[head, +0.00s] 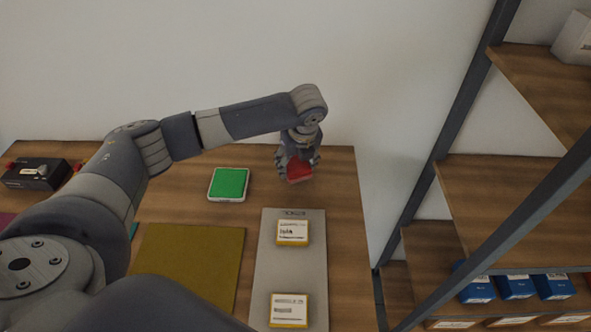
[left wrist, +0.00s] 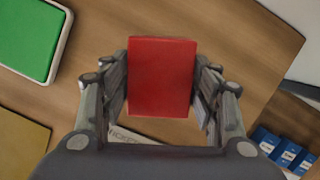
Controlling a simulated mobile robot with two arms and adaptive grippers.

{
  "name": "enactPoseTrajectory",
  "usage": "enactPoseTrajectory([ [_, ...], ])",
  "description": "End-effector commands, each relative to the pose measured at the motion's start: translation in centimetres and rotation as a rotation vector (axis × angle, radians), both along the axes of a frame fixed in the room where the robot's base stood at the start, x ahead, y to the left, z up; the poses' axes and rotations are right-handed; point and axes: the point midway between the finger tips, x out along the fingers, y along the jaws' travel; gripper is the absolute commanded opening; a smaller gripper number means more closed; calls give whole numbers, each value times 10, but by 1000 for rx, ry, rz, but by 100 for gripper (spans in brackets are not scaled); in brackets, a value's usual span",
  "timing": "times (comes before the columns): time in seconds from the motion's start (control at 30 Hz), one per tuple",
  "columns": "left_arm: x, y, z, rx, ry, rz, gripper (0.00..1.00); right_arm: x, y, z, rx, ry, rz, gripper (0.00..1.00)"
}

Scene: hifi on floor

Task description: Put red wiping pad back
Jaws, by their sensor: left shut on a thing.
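The red wiping pad (head: 299,171) is a small red block near the back right of the wooden table. My left gripper (head: 298,165) is shut on it. In the left wrist view the red pad (left wrist: 162,77) sits between the two fingers of the left gripper (left wrist: 162,90), with its broad red face toward the camera. I cannot tell whether the pad touches the table. A green pad in a white tray (head: 229,183) lies to the left of the gripper. My right gripper is not in view.
A grey board (head: 290,255) bears two yellow-edged labelled boxes (head: 292,232). An olive mat (head: 190,262) lies left of it. A black box (head: 40,173) is at far left. A shelf rack (head: 500,195) with blue boxes (head: 515,286) stands right. Bare table surrounds the gripper.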

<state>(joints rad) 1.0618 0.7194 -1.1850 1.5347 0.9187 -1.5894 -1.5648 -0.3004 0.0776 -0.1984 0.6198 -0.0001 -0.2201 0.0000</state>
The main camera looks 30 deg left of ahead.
Motion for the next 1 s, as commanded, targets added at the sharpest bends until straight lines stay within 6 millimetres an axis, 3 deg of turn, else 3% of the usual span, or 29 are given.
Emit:
enactPoseTrajectory([
  [0.2, -2, 0, -29, 1, 4, -1, 34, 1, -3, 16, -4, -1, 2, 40],
  [0.6, -3, 0, -37, 1, 4, -1, 34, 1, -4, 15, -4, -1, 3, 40],
  [0.63, -3, 0, -37, 0, 3, -1, 61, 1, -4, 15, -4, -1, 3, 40],
  [0.7, -3, 0, -36, 0, 3, -1, 76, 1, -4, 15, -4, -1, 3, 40],
  [1.0, -3, 0, -36, 0, 3, -1, 76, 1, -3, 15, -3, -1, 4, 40],
])
